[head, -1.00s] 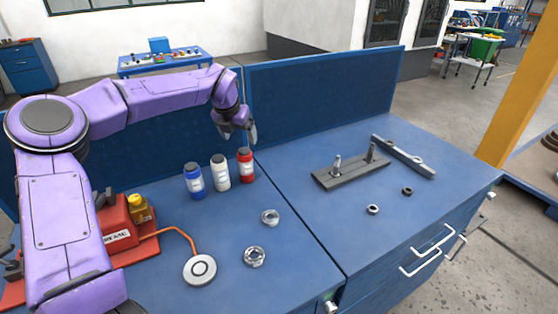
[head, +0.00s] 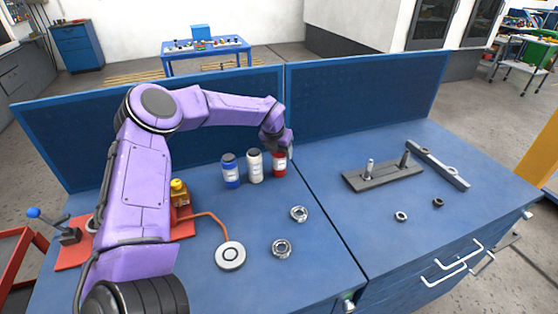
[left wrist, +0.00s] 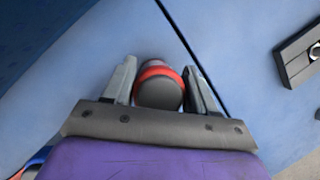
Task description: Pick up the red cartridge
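The red cartridge (head: 279,165) stands upright on the blue bench with a dark cap, at the right end of a row with a white cartridge (head: 254,167) and a blue cartridge (head: 231,172). My left gripper (head: 287,150) is at its top, pointing down. In the left wrist view the red cartridge (left wrist: 159,88) lies between the two fingers of my left gripper (left wrist: 160,72). The fingers are apart, with a narrow gap on each side of the cap. My right gripper is not in view.
A blue back panel (head: 350,100) stands close behind the cartridges. Two metal rings (head: 299,214) and a round white disc (head: 230,256) lie in front. A grey fixture with pins (head: 383,176) is on the right. The bench between is free.

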